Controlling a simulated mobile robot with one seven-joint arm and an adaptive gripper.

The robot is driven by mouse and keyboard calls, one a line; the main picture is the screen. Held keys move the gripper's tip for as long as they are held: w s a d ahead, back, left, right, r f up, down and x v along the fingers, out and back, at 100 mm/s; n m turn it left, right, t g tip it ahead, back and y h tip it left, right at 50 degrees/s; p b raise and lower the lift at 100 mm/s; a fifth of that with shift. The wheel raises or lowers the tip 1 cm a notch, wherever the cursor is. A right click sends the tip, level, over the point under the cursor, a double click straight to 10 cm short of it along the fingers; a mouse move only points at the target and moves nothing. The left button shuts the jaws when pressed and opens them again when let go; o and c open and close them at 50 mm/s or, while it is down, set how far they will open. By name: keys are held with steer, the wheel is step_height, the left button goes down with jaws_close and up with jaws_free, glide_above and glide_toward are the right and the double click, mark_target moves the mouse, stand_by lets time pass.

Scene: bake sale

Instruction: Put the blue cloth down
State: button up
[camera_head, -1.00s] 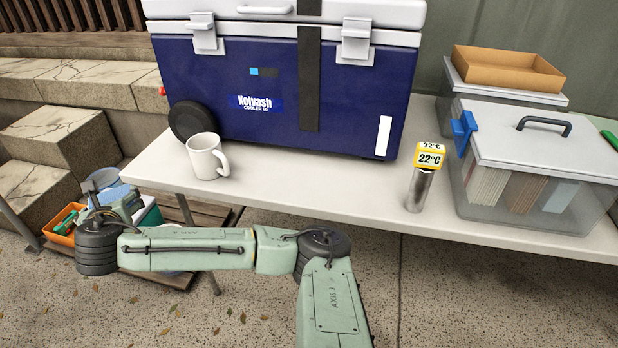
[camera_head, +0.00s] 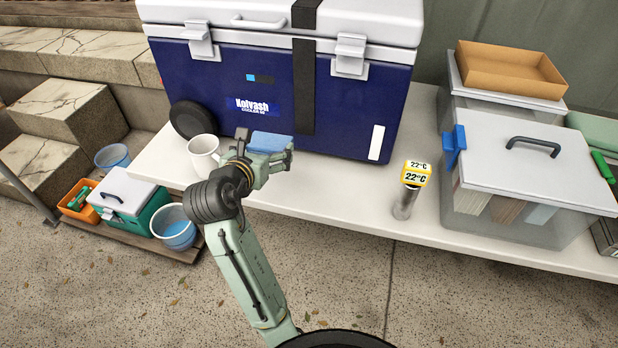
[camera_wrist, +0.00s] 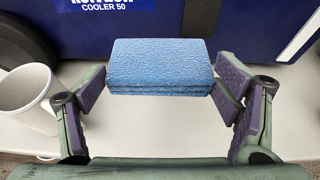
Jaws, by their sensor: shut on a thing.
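A blue cloth (camera_wrist: 160,66), folded into a thick pad, is held between the fingers of my gripper (camera_wrist: 161,92). In the wrist view its left and right ends meet the purple finger pads. In the head view the cloth (camera_head: 270,142) shows at the end of my gripper (camera_head: 272,160), in front of the cooler and over the white table (camera_head: 330,190). I cannot tell whether the cloth touches the table top.
A white mug (camera_head: 203,155) stands close to the left of my gripper. The blue cooler (camera_head: 275,95) is behind it. A thermometer post (camera_head: 406,200) and lidded clear bins (camera_head: 510,215) are to the right. Bare table lies between gripper and post.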

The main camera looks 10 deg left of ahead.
glide_above(276, 190)
step_height(276, 190, down, 6)
steer(key=shift+s+d+f, duration=0.1)
steer(key=shift+f, duration=2.25)
steer(key=shift+f, duration=0.1)
steer(key=o, duration=1)
steer(key=shift+f, duration=0.1)
steer(key=shift+r, duration=0.2)
steer(key=v, duration=1.2)
steer(key=shift+a+b, duration=0.2)
steer(key=shift+b, duration=0.2)
